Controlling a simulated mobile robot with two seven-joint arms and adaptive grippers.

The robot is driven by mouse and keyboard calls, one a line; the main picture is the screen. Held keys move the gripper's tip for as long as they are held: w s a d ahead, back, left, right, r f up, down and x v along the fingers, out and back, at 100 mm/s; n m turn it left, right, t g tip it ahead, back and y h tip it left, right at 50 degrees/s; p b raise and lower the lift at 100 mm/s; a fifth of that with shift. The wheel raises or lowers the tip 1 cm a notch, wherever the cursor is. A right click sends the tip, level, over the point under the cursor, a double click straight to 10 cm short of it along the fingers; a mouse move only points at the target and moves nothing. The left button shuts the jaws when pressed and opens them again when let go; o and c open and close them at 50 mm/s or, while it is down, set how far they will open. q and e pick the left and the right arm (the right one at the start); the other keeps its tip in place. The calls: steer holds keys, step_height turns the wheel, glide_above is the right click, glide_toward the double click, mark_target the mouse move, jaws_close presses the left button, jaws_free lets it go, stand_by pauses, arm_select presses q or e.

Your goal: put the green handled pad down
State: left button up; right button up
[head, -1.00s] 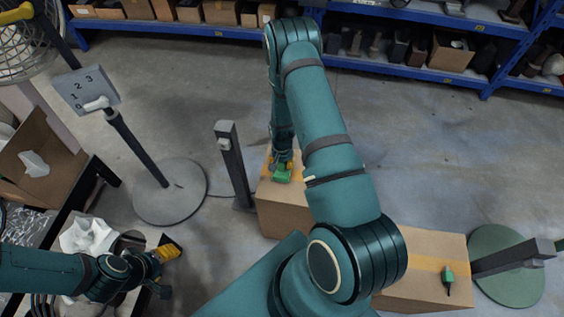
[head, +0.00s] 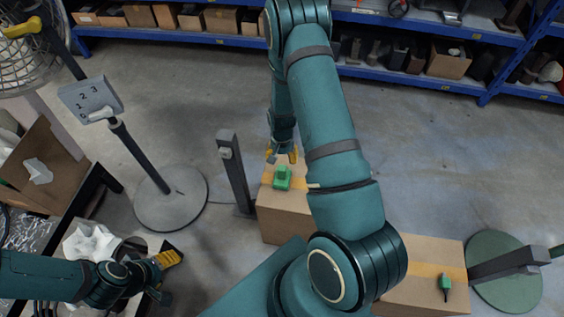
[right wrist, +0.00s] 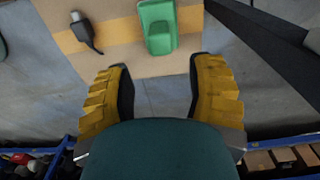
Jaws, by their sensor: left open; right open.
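The green handled pad (head: 283,177) rests on top of the middle cardboard box (head: 287,223). It also shows in the right wrist view (right wrist: 158,27), at the top, lying on the box's tape strip. My right gripper (head: 283,155) is open and empty, just beyond the pad in the head view and apart from it. In the right wrist view its two yellow-padded fingers (right wrist: 161,75) are spread, with floor and box edge between them. My left gripper (head: 168,277) is open and empty at the lower left.
A dark object with a thin stem (right wrist: 86,33) lies beside the pad on cardboard. A second box (head: 425,280) at the right carries a small green and black item (head: 446,283). A dark post (head: 235,172) stands left of the middle box. Blue shelves (head: 430,75) line the back.

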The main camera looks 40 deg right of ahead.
arm_select(q)
steer(key=shift+r, duration=0.3)
arm_select(e)
steer(key=s+a+r+n+y, duration=0.1)
steer(key=s+a+n, duration=0.2)
steer(key=a, duration=0.6)
steer(key=s+a+r+n+t+y, duration=0.1)
steer(key=s+a+r+n, duration=0.1)
steer(key=a, duration=0.7)
steer(key=s+a+r+n+y, duration=0.1)
steer(key=s+a+r+n, duration=0.1)
steer(key=a, duration=0.7)
steer(key=shift+s+a+r+n+t+y, duration=0.15)
steer(key=shift+s+r+n+t+y, duration=0.2)
steer(key=shift+s+n, duration=0.65)
steer(key=shift+s+f, duration=0.1)
steer(key=shift+s, duration=0.05)
arm_select(q)
steer(key=shift+o, duration=1.2)
steer(key=c, duration=0.4)
arm_select(e)
steer(key=shift+c, duration=0.7)
arm_select(q)
steer(key=shift+a, duration=0.1)
arm_select(e)
steer(key=shift+a, duration=0.1)
